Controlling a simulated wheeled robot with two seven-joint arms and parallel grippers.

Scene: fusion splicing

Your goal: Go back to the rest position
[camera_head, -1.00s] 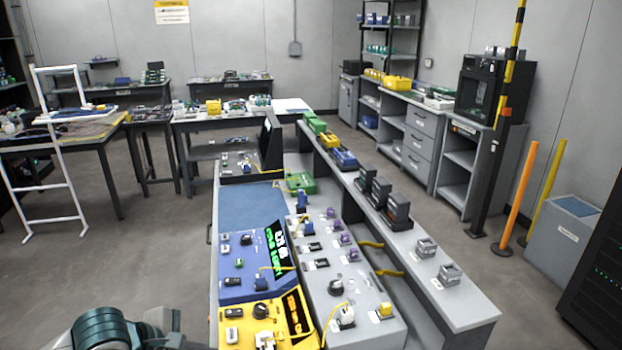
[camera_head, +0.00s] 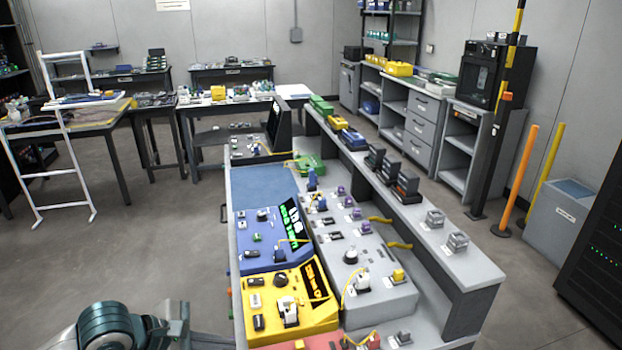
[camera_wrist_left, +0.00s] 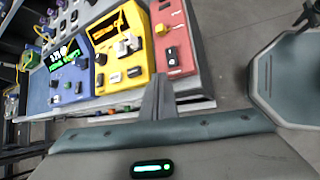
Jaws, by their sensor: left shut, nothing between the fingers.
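My left arm comes in at the lower left of the head view, with its teal joint and grey wrist beside the front left edge of the workbench. My left gripper (camera_head: 212,338) points right, towards the bench, and is partly cut off by the lower edge. In the left wrist view its fingers (camera_wrist_left: 157,98) are shut together and empty, in front of the bench edge. My right gripper is in neither view.
The yellow splicer panel (camera_head: 262,322), the blue panel (camera_head: 263,240) and the grey panel (camera_head: 352,283) stand on the bench. A red panel (camera_wrist_left: 178,67) is at its near end. A white frame (camera_head: 70,150) stands at the left. The floor (camera_head: 150,245) left of the bench is clear.

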